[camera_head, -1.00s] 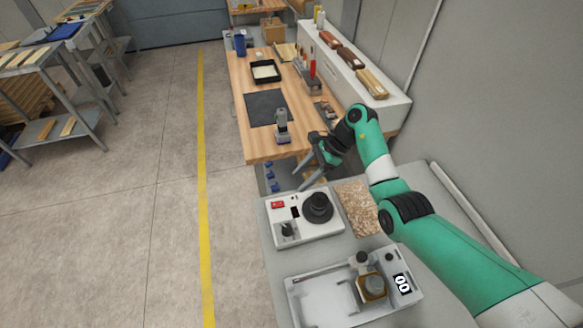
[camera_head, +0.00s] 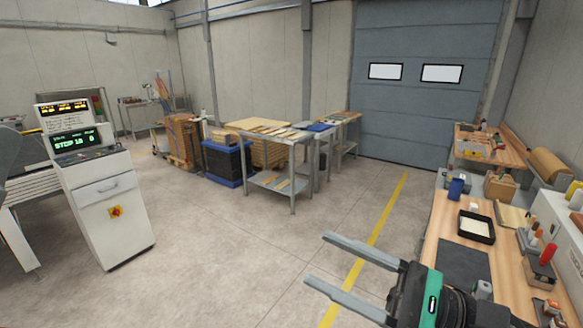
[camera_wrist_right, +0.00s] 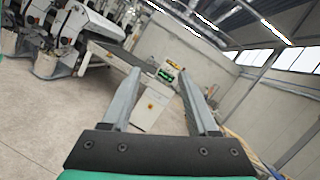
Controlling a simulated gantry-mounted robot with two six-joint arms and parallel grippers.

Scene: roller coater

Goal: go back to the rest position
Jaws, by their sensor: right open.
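My right gripper (camera_head: 318,262) is in the lower right of the head view, above the floor and to the left of the wooden workbench. Its two long grey fingers are apart with nothing between them, and they point left. In the right wrist view the same open fingers (camera_wrist_right: 160,95) point out into the hall, with the white control cabinet (camera_wrist_right: 152,108) far beyond them. My left gripper is not in view.
The control cabinet (camera_head: 105,205) stands at the left. Grey tables (camera_head: 270,180) stand at the back. The middle floor is clear.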

